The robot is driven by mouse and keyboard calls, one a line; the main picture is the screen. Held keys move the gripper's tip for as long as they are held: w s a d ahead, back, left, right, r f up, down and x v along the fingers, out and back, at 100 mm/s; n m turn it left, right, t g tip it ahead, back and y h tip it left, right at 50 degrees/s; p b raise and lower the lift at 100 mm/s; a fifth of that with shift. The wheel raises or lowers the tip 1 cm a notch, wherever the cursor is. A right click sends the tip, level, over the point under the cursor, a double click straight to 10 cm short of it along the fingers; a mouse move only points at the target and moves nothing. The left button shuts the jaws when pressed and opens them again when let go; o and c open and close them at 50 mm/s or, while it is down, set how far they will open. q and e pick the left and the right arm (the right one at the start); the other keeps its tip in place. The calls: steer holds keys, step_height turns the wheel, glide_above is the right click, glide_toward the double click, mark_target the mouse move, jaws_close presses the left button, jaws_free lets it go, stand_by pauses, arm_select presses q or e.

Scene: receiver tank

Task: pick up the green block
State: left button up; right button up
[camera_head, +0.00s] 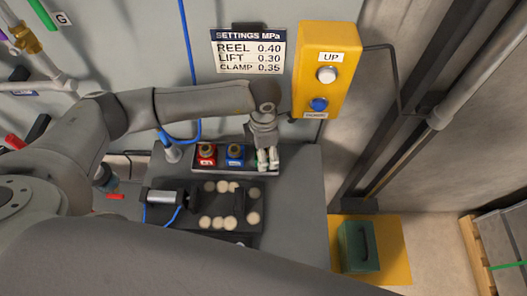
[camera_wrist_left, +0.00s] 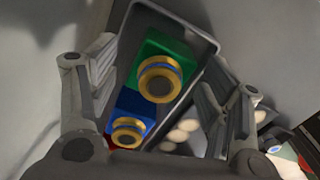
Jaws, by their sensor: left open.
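The green block (camera_wrist_left: 156,46) has a brass ring with a blue band on top. It sits in a grey tray (camera_wrist_left: 208,38) beside the blue block (camera_wrist_left: 130,103). My left gripper (camera_wrist_left: 158,92) is open above the tray, its fingers on either side of the green block, and I see no grip on it. In the head view, my left gripper (camera_head: 268,158) is over the right end of the tray and mostly hides the green block. My right gripper is not in view.
The red block (camera_head: 206,155) and blue block stand in the tray's left part. In front is a dark plate (camera_head: 238,196) with several pale discs. A yellow button box (camera_head: 328,70) is on the wall behind. A dark green box (camera_head: 357,247) stands lower right.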

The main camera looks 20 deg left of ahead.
arm_select(q)
steer(key=shift+f, duration=0.35)
steer(key=c, duration=1.3)
steer(key=shift+c, duration=0.2)
